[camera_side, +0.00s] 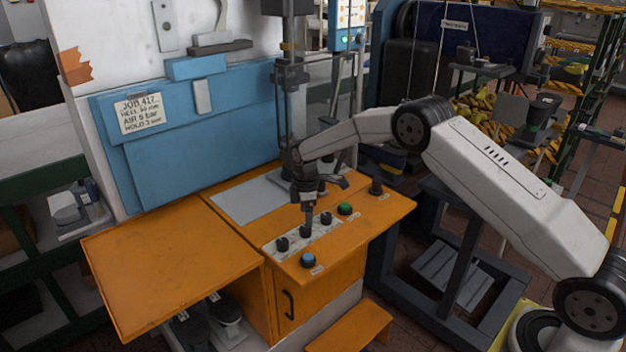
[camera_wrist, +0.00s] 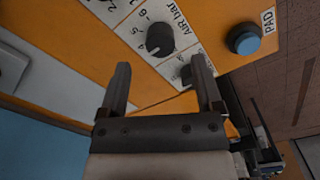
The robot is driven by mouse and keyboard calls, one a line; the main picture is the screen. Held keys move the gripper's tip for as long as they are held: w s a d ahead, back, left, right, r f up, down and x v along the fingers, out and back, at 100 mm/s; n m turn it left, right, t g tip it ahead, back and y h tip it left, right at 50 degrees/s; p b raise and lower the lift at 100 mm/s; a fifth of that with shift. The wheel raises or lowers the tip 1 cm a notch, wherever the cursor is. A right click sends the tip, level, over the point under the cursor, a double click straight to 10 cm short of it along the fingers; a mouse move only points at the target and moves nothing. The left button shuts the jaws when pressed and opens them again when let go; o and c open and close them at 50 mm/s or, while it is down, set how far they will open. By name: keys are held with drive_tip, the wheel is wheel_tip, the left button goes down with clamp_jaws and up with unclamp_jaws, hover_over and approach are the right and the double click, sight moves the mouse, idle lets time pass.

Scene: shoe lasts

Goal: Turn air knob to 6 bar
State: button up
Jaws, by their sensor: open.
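The air knob (camera_wrist: 160,38) is a round black knob on a pale dial plate marked "AIR bar", with 4, 5 and 6 along its left side. Its pale mark seems to point to the lower left, near the 4; the exact reading is unclear. In the side view it appears to be the middle knob (camera_side: 306,231) in a row of three. My gripper (camera_wrist: 160,62) is open, its fingers apart and empty, with the knob just beyond the fingertips in the wrist view. In the side view my gripper (camera_side: 308,205) hangs pointing down above the knob row.
A blue button (camera_wrist: 243,39) labelled PAD sits beside the dials. Another black knob (camera_wrist: 187,74) is partly hidden by a finger. A green button (camera_side: 345,209) and a black knob (camera_side: 376,187) stand on the orange top. The job card (camera_side: 139,112) reads AIR 6 bar.

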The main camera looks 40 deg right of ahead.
sight(305, 231)
drive_tip(key=shift+f, duration=2.65)
drive_tip(key=shift+c, duration=0.3)
clamp_jaws()
